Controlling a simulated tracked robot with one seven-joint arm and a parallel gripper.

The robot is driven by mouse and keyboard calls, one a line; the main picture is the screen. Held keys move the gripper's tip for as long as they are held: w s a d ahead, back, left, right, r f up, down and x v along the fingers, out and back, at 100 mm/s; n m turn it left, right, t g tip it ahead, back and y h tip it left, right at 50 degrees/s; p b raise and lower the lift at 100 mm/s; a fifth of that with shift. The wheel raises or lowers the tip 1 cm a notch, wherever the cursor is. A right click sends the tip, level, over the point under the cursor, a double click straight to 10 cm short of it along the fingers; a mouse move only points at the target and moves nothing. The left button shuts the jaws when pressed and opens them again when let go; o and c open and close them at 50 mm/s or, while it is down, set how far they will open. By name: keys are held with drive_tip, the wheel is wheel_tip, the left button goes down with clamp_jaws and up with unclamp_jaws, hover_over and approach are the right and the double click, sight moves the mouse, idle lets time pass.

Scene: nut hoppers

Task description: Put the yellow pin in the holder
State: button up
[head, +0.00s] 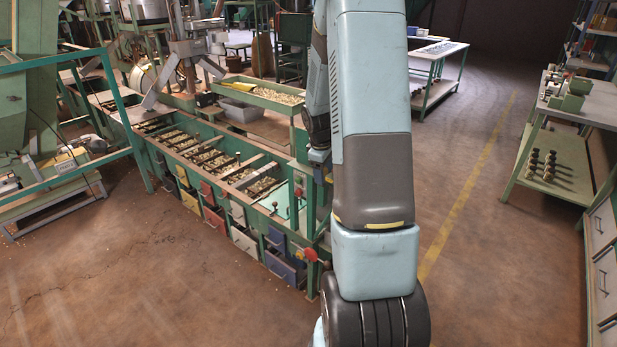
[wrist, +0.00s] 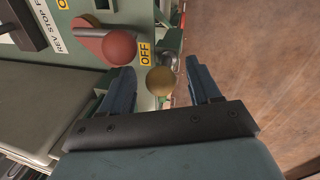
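In the wrist view a dull yellow ball (wrist: 161,81), which looks like the head of the yellow pin, shows between the two fingers of my gripper (wrist: 157,68). The fingers are spread, with visible gaps on both sides of the ball. I cannot tell how deep the ball lies between them. The pin's shaft is hidden behind its head. I cannot make out the holder for certain in either view. In the head view my arm hides the gripper and the pin.
A red ball knob (wrist: 119,47) on a lever is close to the left finger, near a yellow OFF label (wrist: 147,54). In the head view, the green hopper bench (head: 225,165) stands left of my arm, with red knobs at its near end. Open floor (head: 500,240) lies right.

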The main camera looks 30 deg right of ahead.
drive_tip(key=v, duration=1.3)
drive_tip(key=shift+r, duration=0.35)
drive_tip(key=s+a+r+m+t, duration=0.2)
drive_tip(key=s+a+r+m, duration=0.1)
drive_tip(key=s+a+r, duration=0.9)
drive_tip(key=s+a+r+m+t+y, duration=0.2)
drive_tip(key=s+a+m, duration=0.1)
drive_tip(key=s+a, duration=0.7)
drive_tip(key=shift+s, duration=1.1)
